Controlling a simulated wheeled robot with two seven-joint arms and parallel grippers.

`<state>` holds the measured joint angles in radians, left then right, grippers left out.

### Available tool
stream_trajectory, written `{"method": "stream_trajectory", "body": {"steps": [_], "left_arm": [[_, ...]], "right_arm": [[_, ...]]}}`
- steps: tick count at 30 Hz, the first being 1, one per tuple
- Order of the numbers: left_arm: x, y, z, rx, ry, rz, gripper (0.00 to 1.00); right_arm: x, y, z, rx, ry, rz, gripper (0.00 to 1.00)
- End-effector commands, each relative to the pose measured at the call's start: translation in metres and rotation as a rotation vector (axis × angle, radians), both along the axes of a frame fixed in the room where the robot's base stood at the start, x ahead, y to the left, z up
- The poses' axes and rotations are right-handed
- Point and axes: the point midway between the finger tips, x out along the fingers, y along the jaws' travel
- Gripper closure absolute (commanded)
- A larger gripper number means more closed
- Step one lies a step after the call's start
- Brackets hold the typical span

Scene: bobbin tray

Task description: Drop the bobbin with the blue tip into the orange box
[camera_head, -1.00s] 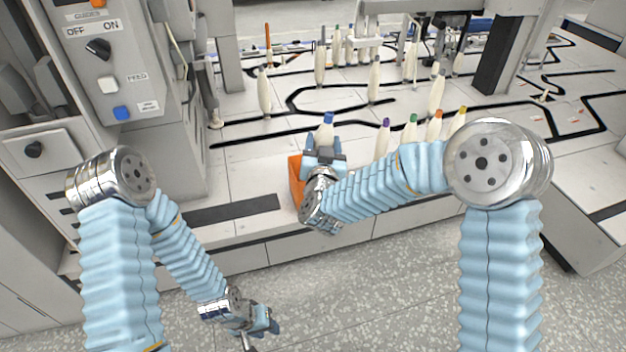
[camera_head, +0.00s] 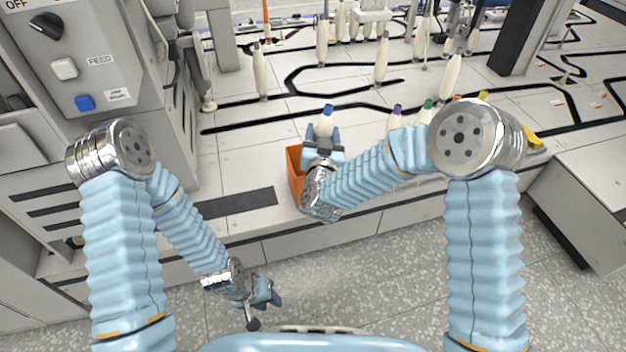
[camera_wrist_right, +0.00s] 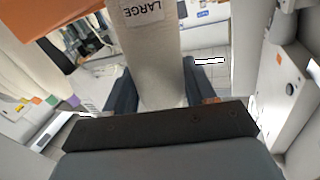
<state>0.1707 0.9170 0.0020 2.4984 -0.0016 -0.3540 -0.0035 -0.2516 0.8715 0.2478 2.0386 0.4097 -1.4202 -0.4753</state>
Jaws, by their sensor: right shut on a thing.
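The bobbin with the blue tip (camera_head: 327,113) is white and roughly upright in the head view. My right gripper (camera_head: 323,138) is shut on it. In the right wrist view the bobbin's white body (camera_wrist_right: 150,55), with a "LARGE" label, stands between the two dark fingers (camera_wrist_right: 158,92). The orange box (camera_head: 295,172) is on the front of the bench, partly hidden behind my right wrist. The bobbin shows just beyond and right of the box's visible wall; I cannot tell if it is over the opening. My left gripper (camera_head: 266,294) is low in front of the bench, away from the box.
Bobbins with purple (camera_head: 397,109) and green (camera_head: 428,104) tips stand right of my right gripper, partly behind my arm. Several plain bobbins stand farther back on the black-lined bench. A control panel (camera_head: 75,65) is at the left. Bench left of the box is clear.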

Motion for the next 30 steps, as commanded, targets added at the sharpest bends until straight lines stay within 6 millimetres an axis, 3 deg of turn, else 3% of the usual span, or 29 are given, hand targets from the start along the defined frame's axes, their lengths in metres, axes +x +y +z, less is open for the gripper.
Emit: {"method": "stream_trajectory", "body": {"steps": [3,9,18,19,21,25,30], "left_arm": [[0.0,-0.001,-0.012,-0.002,0.001,-0.001,0.65],[-0.001,-0.002,-0.023,-0.006,0.004,-0.003,0.65],[-0.001,-0.003,-0.023,-0.007,0.005,-0.004,0.65],[-0.001,-0.003,-0.023,-0.007,0.005,-0.004,0.65],[-0.001,-0.003,-0.023,-0.007,0.005,-0.004,0.65],[-0.001,-0.003,-0.023,-0.007,0.005,-0.004,0.65],[-0.001,-0.003,-0.023,-0.007,0.005,-0.004,0.65]], "right_arm": [[0.0,0.0,-0.02,0.001,0.002,-0.001,0.79],[0.0,0.0,-0.041,0.001,0.001,0.0,0.79],[0.0,0.0,-0.044,0.001,0.0,0.0,0.79],[0.0,0.0,-0.044,0.001,0.0,0.0,0.44],[0.0,0.0,-0.044,0.001,0.0,0.0,0.33],[0.0,0.0,-0.044,0.001,0.0,0.0,0.15],[0.0,0.0,-0.044,0.001,0.001,0.0,0.15]]}}
